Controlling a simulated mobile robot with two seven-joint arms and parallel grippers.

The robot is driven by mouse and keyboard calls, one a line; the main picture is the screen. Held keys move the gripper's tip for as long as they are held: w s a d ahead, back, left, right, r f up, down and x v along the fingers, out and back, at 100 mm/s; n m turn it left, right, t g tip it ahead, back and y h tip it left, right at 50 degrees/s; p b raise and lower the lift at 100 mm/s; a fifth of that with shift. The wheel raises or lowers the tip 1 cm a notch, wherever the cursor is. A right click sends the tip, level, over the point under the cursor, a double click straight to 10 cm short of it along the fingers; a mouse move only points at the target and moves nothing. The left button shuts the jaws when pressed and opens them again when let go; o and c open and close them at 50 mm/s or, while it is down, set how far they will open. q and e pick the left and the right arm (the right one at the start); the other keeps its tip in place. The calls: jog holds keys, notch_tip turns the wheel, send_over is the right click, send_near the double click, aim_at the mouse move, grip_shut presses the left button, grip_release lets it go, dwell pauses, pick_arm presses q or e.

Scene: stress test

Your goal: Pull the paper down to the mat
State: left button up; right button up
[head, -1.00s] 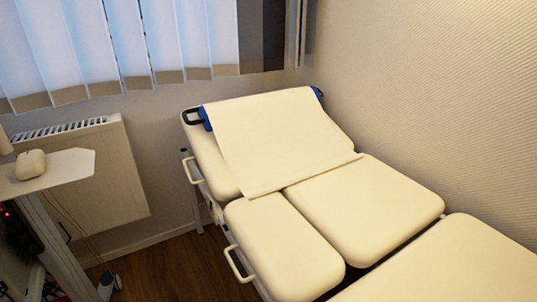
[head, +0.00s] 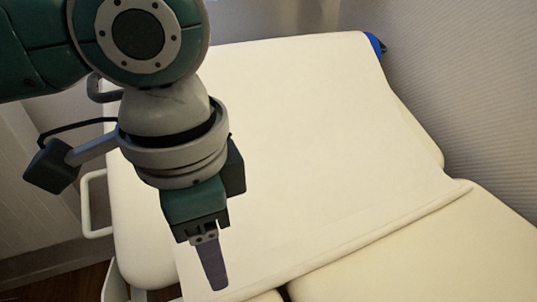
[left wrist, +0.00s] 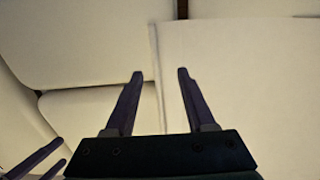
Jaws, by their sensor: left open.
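A cream paper sheet (head: 290,130) hangs from a blue-ended roll (head: 374,43) at the bed's head and lies over the raised backrest. Its loose near edge (head: 350,240) shows a thin fold. My left gripper (head: 215,285) points down at the near left corner of the sheet. In the left wrist view its two fingers (left wrist: 160,75) are open and empty. The sheet (left wrist: 240,75) lies to the right there, and its edge (left wrist: 155,70) passes between the fingers from this angle. I cannot tell whether they touch it.
The padded bed (head: 420,260) continues on the near side of the sheet. A cream side rail (head: 93,205) stands at its left edge. A textured wall (head: 470,90) closes the right side.

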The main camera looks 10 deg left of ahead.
pick_arm(q)
jog(key=b, duration=0.2)
send_over(220, 299)
notch_tip(220, 299, down, 5)
jog(key=shift+s+r, duration=0.1)
jog(key=shift+s, duration=0.05)
notch_tip(220, 299, down, 4)
jog(key=shift+b, duration=0.55)
pick_arm(e)
jog(key=f, duration=0.1)
jog(key=s+f, duration=0.1)
jog(key=f, duration=0.1)
jog(key=shift+s+a+f, duration=0.1)
jog(key=shift+s+f, duration=0.2)
jog(key=shift+f, duration=0.05)
pick_arm(q)
jog(key=shift+f, duration=0.45)
pick_arm(e)
jog(key=shift+f, duration=0.1)
jog(key=shift+w, duration=0.15)
pick_arm(q)
grip_shut()
